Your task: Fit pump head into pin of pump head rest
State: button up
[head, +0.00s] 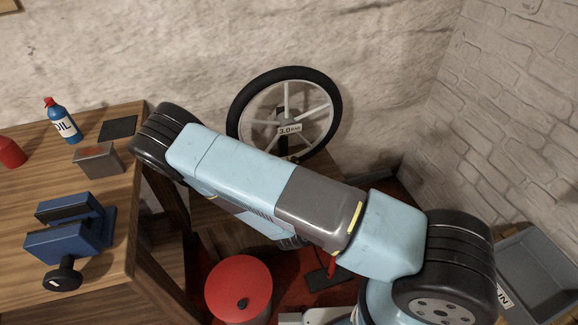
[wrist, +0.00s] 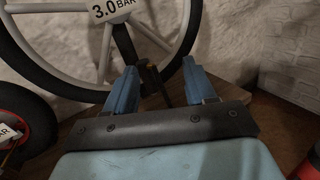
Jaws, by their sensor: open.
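My gripper (wrist: 159,68) shows in the wrist view with its two blue fingers apart. A small dark piece with a dull yellow part (wrist: 149,76) shows between and beyond the fingertips, near the wheel's dark stand. I cannot tell whether it is the pump head or the pump head rest, or whether a finger touches it. Neither the pump head nor the rest's pin can be made out surely. In the head view my arm hides the gripper and the area around it. A black flat foot with a red part (head: 322,277) shows on the floor below my arm, partly hidden.
A wheel (head: 284,115) labelled 3.0 BAR stands behind my arm, close ahead in the wrist view. The wooden workbench (head: 190,225) at left holds a blue vise (head: 70,228), a metal box (head: 97,160) and an oil bottle (head: 62,122). A red-topped drum (head: 238,285) and grey bin (head: 545,265) stand lower.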

notch_tip(320, 180, down, 5)
jog(key=s+a+n+y, duration=0.2)
jog(key=n+y, duration=0.1)
jog(key=y, duration=0.1)
jog(key=shift+w+r, duration=0.15)
jog(key=shift+w, duration=6.8)
jog(key=shift+c, duration=0.4)
grip_shut()
jog(key=shift+r, duration=0.15)
